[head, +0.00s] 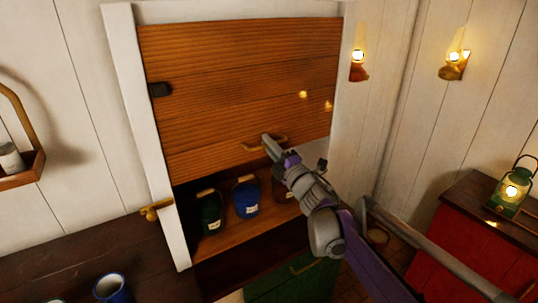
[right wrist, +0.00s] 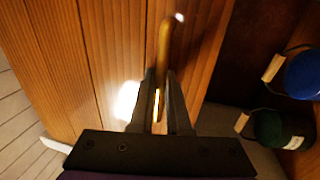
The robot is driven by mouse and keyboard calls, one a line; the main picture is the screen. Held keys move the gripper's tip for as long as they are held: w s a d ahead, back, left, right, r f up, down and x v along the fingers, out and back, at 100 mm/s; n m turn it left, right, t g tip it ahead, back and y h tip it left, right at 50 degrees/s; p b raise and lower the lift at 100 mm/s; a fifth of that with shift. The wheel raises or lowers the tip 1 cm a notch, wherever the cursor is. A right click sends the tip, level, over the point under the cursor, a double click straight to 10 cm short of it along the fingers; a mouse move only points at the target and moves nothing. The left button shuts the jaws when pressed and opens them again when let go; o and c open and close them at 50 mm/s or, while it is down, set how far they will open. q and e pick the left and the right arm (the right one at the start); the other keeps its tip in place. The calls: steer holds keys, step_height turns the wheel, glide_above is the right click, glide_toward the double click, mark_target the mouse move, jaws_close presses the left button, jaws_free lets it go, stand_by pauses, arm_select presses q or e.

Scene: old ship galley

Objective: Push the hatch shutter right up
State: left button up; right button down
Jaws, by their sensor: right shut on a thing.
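The hatch shutter (head: 230,80) is brown slatted wood in a white frame in the head view. It is partly raised, with an open gap below its lower edge. A brass handle (head: 279,137) sits low on the shutter. My right gripper (head: 267,140) is at this handle. In the right wrist view, my right gripper (right wrist: 160,100) is shut on the handle (right wrist: 164,50), which stands between the two fingers, with the shutter (right wrist: 100,60) behind. My left gripper is not in view.
Green (head: 207,212) and blue (head: 246,197) pails stand on the shelf inside the opening. A brass latch (head: 154,210) is on the frame's left post. A dark counter (head: 80,262) with a blue mug (head: 112,289) lies at lower left. A red cabinet (head: 465,250) with a green lantern (head: 513,187) stands right.

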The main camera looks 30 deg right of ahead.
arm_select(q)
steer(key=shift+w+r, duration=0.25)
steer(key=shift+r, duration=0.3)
arm_select(e)
steer(key=shift+r, duration=0.9)
steer(key=shift+w+d+r, duration=0.1)
steer(key=c, duration=1.2)
jaws_free()
steer(key=shift+o, duration=0.2)
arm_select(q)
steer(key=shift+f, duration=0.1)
arm_select(e)
steer(key=shift+s, duration=0.2)
steer(key=shift+s+f, duration=0.3)
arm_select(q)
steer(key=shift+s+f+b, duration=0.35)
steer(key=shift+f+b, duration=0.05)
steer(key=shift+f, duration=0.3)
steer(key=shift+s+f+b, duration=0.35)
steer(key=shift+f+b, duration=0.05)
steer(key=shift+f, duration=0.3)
arm_select(e)
steer(key=v, duration=0.9)
steer(key=shift+s, duration=0.45)
